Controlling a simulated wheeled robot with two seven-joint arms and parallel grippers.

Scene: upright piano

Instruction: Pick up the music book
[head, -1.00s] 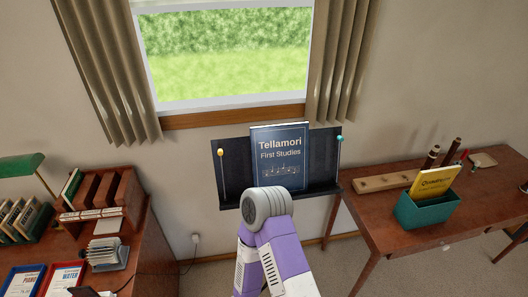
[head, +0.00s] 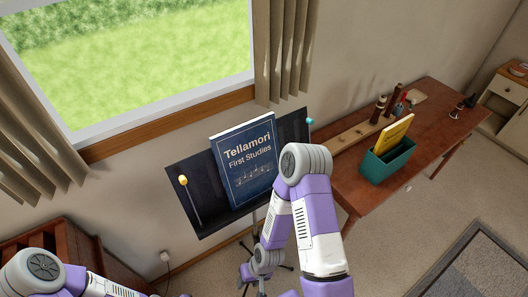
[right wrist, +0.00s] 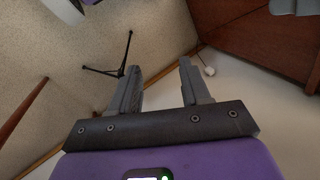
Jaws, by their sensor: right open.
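The music book (head: 246,160) is dark blue with the title "Tellamori First Studies" and stands upright, leaning on the black music stand (head: 212,208). The stand has a yellow-knobbed clip (head: 184,181) at left and a teal-knobbed one (head: 310,121) at right, both beside the book. In the head view my right arm's bent elbow covers the book's lower right side, and its hand is low and hard to make out. In the right wrist view my right gripper (right wrist: 158,72) is open with nothing between its fingers. My left arm shows at lower left, its gripper out of frame.
A wooden table (head: 440,130) at right holds a teal box (head: 388,162) with a yellow book (head: 396,132), and several small items. A brown cabinet (head: 35,240) stands at lower left. The wrist view shows the stand's black legs (right wrist: 108,70) on the carpet.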

